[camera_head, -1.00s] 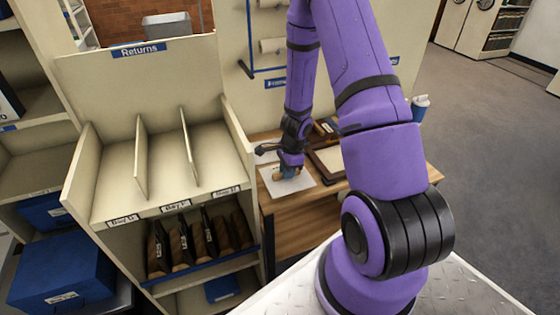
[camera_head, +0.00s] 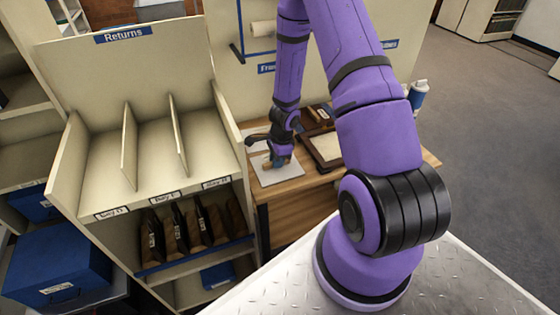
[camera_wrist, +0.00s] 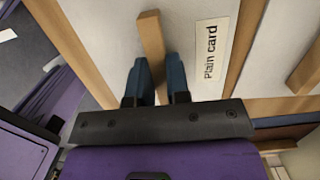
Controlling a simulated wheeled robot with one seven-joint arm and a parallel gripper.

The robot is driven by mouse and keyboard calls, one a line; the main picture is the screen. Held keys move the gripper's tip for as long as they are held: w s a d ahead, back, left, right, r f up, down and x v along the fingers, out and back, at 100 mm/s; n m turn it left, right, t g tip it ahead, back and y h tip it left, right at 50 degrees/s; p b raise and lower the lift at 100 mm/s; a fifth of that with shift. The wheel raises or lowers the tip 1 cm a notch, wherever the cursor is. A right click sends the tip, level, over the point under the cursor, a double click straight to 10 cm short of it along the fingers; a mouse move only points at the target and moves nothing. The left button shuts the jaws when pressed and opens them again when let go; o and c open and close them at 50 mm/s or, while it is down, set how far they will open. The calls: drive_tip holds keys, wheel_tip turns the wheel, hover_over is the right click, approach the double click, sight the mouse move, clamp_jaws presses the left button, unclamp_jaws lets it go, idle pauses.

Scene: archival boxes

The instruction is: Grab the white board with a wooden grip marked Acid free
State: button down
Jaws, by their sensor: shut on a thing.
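A flat white board (camera_head: 285,178) is at the wooden desk in the head view, below my gripper (camera_head: 279,161). In the wrist view the board (camera_wrist: 115,45) has an upright wooden grip (camera_wrist: 151,45). My gripper (camera_wrist: 161,70) is shut on this grip, with a dark blue finger on each side. A label (camera_wrist: 210,49) on the white surface right of the grip reads "Plain card". I read no "Acid free" marking in any view. Whether the board touches the desk I cannot tell.
A framed tray (camera_head: 324,149) lies close right of the board on the desk (camera_head: 290,198). A Returns shelf (camera_head: 150,150) with dividers stands to the left. A blue box (camera_head: 58,272) is at lower left. A cup (camera_head: 418,94) is at the desk's right. Open floor lies right.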

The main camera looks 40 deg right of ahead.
drive_tip(key=shift+f, duration=0.15)
drive_tip(key=c, duration=1.5)
unclamp_jaws()
drive_tip(key=shift+f, duration=0.1)
drive_tip(key=o, duration=0.4)
